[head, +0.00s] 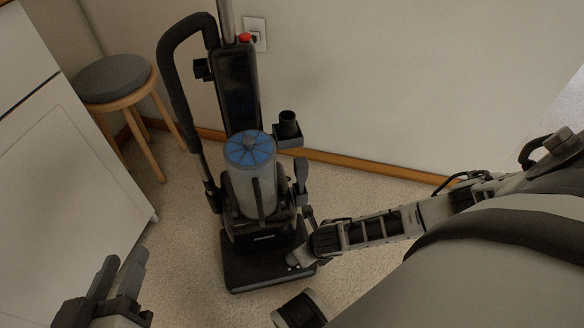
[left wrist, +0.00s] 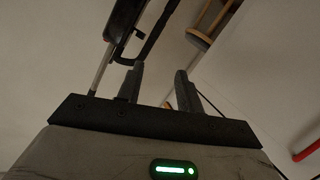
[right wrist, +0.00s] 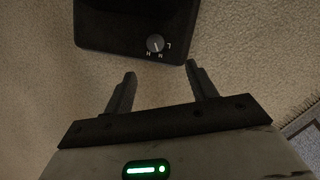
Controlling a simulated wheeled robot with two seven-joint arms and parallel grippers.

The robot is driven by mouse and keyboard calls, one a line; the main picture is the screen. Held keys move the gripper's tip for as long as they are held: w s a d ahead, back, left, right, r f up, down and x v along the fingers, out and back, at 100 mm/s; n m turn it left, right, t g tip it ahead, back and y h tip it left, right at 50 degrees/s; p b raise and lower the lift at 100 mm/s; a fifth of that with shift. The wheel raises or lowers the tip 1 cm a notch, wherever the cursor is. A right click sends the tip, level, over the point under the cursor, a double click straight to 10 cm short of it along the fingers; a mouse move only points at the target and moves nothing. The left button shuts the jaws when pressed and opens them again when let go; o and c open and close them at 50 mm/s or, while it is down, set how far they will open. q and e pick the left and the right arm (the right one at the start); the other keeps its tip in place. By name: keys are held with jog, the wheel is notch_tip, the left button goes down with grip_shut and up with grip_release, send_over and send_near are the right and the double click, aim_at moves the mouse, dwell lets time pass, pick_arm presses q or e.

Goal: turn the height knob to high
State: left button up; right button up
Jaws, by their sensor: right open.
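The upright vacuum cleaner (head: 250,190) stands on the carpet near the wall. Its black floor head (right wrist: 125,20) shows at the top of the right wrist view. My left gripper (head: 122,260) is open and empty at lower left.
A round stool (head: 112,78) with a grey seat stands at the back left. A white cabinet (head: 70,180) fills the left side. The wall with an outlet (head: 257,32) is behind the vacuum. Carpet is clear around the floor head.

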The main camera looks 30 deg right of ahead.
jog(key=f+n+b, duration=0.1)
jog(key=f+b, duration=0.1)
jog(key=w+f+n+b, duration=0.1)
jog(key=f+b, duration=0.1)
jog(key=f+n+y+b, duration=0.1)
jog(key=f+b, duration=0.1)
jog(key=shift+w+a+f, duration=0.25)
jog(key=shift+w+f, duration=0.05)
jog(key=shift+w, duration=0.05)
jog(key=b+x, duration=0.2)
jog(key=x, duration=0.2)
jog(key=shift+w, duration=0.1)
jog(key=b+x, duration=0.2)
jog(key=shift+w+f, duration=0.2)
jog(key=shift+f, duration=0.05)
pick_arm(q)
notch_tip(320, 180, up, 12)
jog(key=m+t+h, duration=0.5)
jog(key=m+h, duration=0.4)
jog(key=shift+w+r+m+t+b, duration=0.25)
jog(key=shift+w+m+t+b, duration=0.05)
jog(key=shift+w+m+b, duration=0.1)
pick_arm(e)
jog(key=shift+w+a+f, duration=0.1)
jog(key=shift+w+f, duration=0.05)
jog(key=shift+f, duration=0.05)
pick_arm(q)
jog(key=shift+d, duration=0.1)
pick_arm(e)
jog(key=c, duration=1)
